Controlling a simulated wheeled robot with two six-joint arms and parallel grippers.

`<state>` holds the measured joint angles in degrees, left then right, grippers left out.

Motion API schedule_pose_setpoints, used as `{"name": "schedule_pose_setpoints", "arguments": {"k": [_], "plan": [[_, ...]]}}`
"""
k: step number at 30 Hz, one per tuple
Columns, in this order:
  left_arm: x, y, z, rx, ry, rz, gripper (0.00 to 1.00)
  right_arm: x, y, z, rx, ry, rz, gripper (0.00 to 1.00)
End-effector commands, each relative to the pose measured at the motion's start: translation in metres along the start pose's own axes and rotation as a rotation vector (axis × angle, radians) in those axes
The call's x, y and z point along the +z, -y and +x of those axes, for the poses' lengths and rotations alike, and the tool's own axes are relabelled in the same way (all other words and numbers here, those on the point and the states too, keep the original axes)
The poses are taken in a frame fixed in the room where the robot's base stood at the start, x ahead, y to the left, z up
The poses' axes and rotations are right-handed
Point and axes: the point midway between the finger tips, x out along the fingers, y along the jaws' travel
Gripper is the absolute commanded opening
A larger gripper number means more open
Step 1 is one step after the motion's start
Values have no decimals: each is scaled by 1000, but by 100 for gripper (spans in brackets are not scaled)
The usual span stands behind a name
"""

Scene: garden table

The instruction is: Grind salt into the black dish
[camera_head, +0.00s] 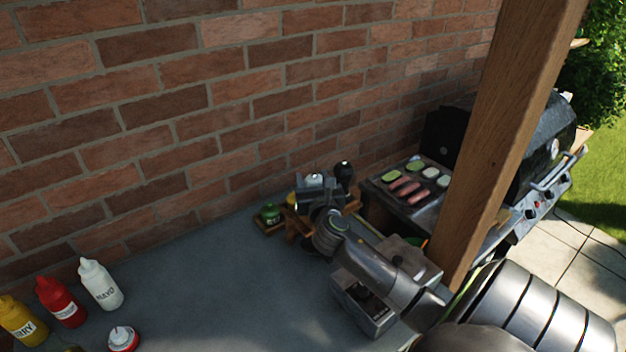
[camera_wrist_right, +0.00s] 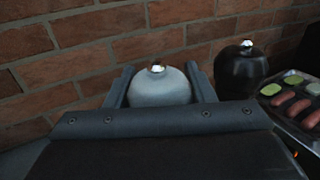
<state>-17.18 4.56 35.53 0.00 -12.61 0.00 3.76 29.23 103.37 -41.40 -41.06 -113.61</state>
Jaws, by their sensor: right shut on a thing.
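A white-topped mill (camera_head: 314,179), likely the salt grinder, is between the fingers of my right gripper (camera_head: 317,194), which is shut on it. In the right wrist view the mill's rounded pale top and small metal knob (camera_wrist_right: 158,88) rise between the two fingers. A black mill (camera_head: 344,172) stands just right of it, apart from the gripper; it also shows in the right wrist view (camera_wrist_right: 240,70). The lower part of the held mill is hidden, so I cannot tell whether it is lifted. I cannot make out the black dish. My left gripper is out of view.
A wooden rack (camera_head: 268,229) with a green jar (camera_head: 270,213) stands beside my right gripper. Sauce bottles (camera_head: 62,300) stand front left. The table's middle is clear.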

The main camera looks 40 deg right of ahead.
Motion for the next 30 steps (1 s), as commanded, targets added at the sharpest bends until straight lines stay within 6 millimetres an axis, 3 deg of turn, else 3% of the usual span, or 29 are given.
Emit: {"name": "schedule_pose_setpoints", "arguments": {"k": [11, 24, 30], "plan": [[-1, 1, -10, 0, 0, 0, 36, 2, 0, 0, 80, -1, -5, 26], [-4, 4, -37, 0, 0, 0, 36, 2, -6, -1, 430, -2, -5, 26], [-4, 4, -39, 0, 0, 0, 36, 0, -9, -2, 589, 2, -3, 26]]}}
